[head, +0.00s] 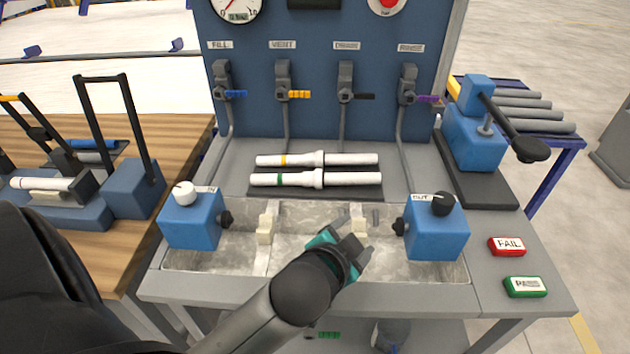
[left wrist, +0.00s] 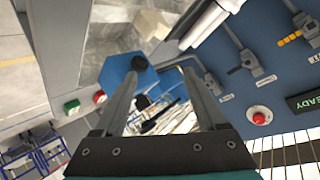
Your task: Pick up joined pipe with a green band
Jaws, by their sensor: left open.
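The joined pipe with a green band (head: 335,179) is white and lies flat on a dark mat on the bench, nearer to me than a similar joined pipe with a yellow band (head: 345,159). My left gripper (head: 362,248) is over the grey trough, nearer to me than the pipes and to the right of their middle. It is apart from both pipes. In the left wrist view its two fingers (left wrist: 161,73) are spread with nothing held between them. White pipe ends (left wrist: 212,30) show at the top there; I cannot tell their bands. My right gripper is not in view.
The trough (head: 210,262) has blue blocks at its left (head: 192,218) and right (head: 436,226) ends and pale supports (head: 265,228) inside. A blue panel with valves (head: 345,82) rises behind the pipes. A blue lever device (head: 475,135) stands at right, with FAIL (head: 507,246) and green (head: 525,287) buttons in front.

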